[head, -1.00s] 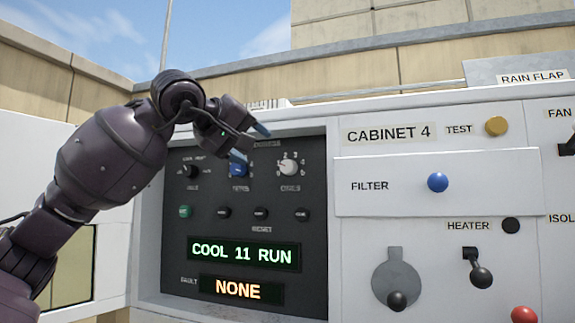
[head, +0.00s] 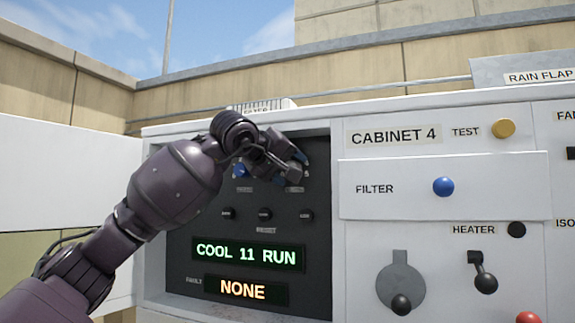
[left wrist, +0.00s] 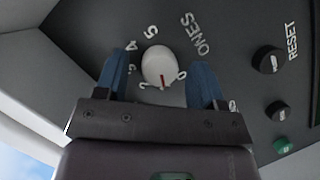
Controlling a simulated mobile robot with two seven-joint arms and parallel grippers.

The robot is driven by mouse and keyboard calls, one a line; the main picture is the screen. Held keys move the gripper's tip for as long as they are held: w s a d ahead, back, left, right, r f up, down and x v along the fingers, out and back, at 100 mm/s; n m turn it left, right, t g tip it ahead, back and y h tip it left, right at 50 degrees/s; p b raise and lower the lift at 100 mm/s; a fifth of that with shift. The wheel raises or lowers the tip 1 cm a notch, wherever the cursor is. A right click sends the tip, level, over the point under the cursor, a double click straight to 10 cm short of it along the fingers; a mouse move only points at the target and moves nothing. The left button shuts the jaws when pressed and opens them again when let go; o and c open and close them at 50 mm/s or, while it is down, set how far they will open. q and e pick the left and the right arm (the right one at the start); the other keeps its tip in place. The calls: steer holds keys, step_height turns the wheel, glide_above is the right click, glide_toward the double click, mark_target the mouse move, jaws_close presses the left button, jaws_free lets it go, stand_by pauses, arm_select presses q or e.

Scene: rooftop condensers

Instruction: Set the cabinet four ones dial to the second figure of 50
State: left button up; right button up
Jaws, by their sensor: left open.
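My left gripper (left wrist: 163,72) is open, with one blue finger on each side of the knob and visible gaps. In the head view the left gripper (head: 293,166) covers the ones dial. The blue tens dial (head: 240,171) shows partly beside it. The green display (head: 248,254) reads COOL 11 RUN.
Small black buttons (head: 264,214) sit in a row below the dials. The fault display (head: 245,290) reads NONE. The raised cabinet frame surrounds the recessed panel. To the right are the white FILTER cover (head: 400,205), a HEATER lever (head: 484,278) and a yellow TEST button (head: 503,128).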

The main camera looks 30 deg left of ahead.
steer(key=shift+s+f, duration=0.1)
steer(key=shift+s, duration=0.05)
arm_select(q)
steer(key=shift+c, duration=0.2)
steer(key=c, duration=0.9)
arm_select(e)
steer(key=shift+s+f, duration=0.15)
steer(key=shift+s, duration=0.05)
steer(key=shift+w, duration=0.1)
